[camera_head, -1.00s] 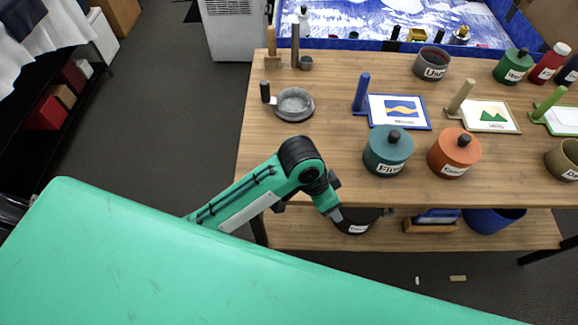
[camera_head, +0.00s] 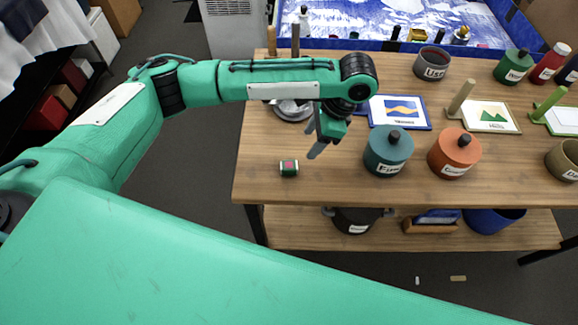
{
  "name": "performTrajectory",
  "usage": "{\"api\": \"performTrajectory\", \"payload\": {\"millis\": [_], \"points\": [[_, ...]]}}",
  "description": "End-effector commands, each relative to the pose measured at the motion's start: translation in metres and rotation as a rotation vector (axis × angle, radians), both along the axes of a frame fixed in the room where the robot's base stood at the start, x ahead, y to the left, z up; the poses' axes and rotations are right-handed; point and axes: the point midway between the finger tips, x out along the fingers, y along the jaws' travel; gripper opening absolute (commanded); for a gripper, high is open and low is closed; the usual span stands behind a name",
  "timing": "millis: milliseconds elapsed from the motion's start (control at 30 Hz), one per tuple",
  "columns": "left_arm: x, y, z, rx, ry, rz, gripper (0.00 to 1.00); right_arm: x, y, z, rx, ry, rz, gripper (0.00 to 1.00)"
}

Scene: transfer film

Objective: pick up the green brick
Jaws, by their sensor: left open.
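A small green brick (camera_head: 289,168) with a red patch on its face and pale ends lies on the wooden table (camera_head: 330,185), near the front left edge. It is the only small green block that I see. My left gripper (camera_head: 315,143) is above the table, a little behind and to the right of the brick, apart from it. Its jaws are open, with the fingers pointing down, and they look empty. My right gripper is not in view.
A teal lidded pot (camera_head: 387,153) and an orange lidded pot (camera_head: 455,152) stand to the right of the gripper. A blue-framed picture stamp (camera_head: 400,112) is behind them. My left forearm partly covers a grey dish (camera_head: 292,112). The table around the brick is clear.

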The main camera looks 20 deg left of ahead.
Motion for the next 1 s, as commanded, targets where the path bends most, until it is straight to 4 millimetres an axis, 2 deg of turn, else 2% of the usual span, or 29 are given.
{"api": "performTrajectory", "payload": {"millis": [167,333,600,767,867,1000], "points": [[0.005,0.01,0.002,0.032,0.005,0.009,0.56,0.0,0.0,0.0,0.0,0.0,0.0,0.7],[0.0,0.018,-0.021,0.031,0.009,0.008,0.56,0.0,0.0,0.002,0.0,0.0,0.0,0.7],[-0.005,0.034,-0.063,0.031,0.005,0.008,0.56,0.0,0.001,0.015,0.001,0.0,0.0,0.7],[-0.006,0.038,-0.073,0.03,0.003,0.007,0.56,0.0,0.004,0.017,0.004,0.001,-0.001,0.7],[-0.006,0.04,-0.081,0.032,0.005,0.009,0.56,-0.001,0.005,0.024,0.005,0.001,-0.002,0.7],[-0.006,0.043,-0.1,0.032,0.005,0.008,0.56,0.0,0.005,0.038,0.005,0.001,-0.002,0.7]]}}
